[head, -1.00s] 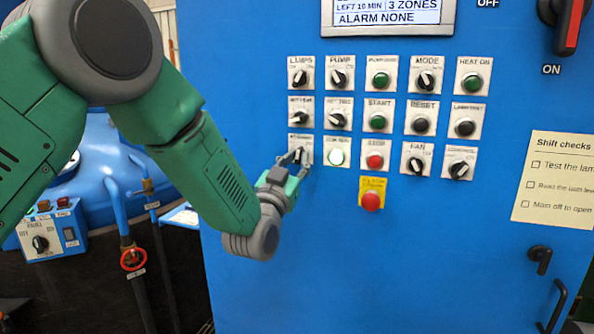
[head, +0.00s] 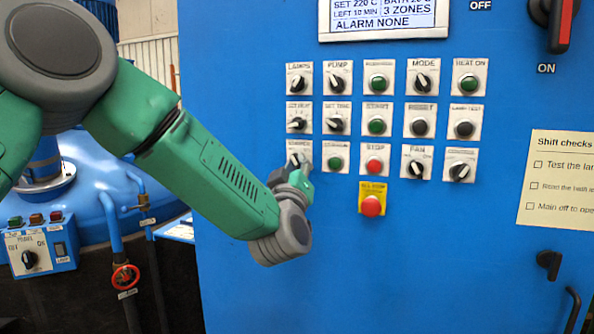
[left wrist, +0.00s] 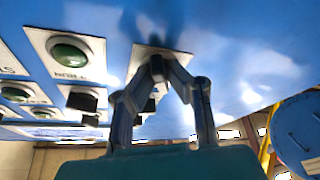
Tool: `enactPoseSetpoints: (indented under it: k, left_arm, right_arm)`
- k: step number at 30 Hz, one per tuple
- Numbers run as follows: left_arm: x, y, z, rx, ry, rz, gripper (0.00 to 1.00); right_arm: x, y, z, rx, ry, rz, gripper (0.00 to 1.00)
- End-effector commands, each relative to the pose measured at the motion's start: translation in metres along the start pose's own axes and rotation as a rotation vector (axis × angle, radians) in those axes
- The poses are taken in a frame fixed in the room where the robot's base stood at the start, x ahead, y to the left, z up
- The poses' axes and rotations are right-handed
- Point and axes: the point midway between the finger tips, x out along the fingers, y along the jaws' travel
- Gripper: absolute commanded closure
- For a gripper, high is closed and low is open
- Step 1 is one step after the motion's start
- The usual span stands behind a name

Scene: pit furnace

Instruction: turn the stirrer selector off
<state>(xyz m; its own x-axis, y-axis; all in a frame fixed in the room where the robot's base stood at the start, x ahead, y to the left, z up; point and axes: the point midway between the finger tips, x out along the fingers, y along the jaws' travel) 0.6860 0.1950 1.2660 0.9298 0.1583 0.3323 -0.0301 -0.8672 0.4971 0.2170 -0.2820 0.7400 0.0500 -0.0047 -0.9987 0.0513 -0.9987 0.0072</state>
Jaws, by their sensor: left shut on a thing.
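The stirrer selector (head: 294,157) is the black knob on a pale plate at the left end of the third row of the blue panel. Its label is blurred, and my fingers hide part of the knob. My left gripper (head: 303,168) comes in from below right and is shut on it. In the left wrist view the fingertips (left wrist: 158,66) meet at the knob, in front of its plate (left wrist: 139,58). The green lamp (head: 336,162) just right of the selector is dark. My right gripper is not in view.
Other selectors and buttons crowd close by: the set-heat knob (head: 297,124) above, the red stop button (head: 374,165) to the right, and a red emergency button (head: 371,205) on yellow below. The panel below these is clear. A blue vessel (head: 85,175) with pipes stands left.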

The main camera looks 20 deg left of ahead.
Motion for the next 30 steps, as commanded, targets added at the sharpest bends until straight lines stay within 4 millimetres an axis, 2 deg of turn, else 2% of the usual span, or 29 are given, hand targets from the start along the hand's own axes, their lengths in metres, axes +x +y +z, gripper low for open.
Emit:
enactPoseSetpoints:
  k: [15, 16, 17, 26, 30]
  left_arm:
    - [-0.0012, -0.0014, 0.0028, -0.017, -0.007, -0.010, 1.00]
    - [-0.0012, -0.0014, 0.0028, -0.017, -0.007, -0.010, 0.78]
    - [-0.0011, -0.0014, 0.0027, -0.017, -0.007, -0.010, 0.69]
    - [-0.0011, -0.0004, 0.0007, -0.017, -0.002, -0.008, 0.69]
    - [-0.0100, 0.0000, 0.0011, -0.016, -0.004, -0.008, 0.69]
  right_arm:
    - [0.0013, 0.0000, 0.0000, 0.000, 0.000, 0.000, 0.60]
    - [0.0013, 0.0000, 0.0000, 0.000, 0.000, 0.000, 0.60]
    - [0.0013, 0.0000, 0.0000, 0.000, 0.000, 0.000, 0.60]
    - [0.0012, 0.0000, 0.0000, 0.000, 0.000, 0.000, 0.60]
    - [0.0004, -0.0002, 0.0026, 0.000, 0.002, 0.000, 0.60]
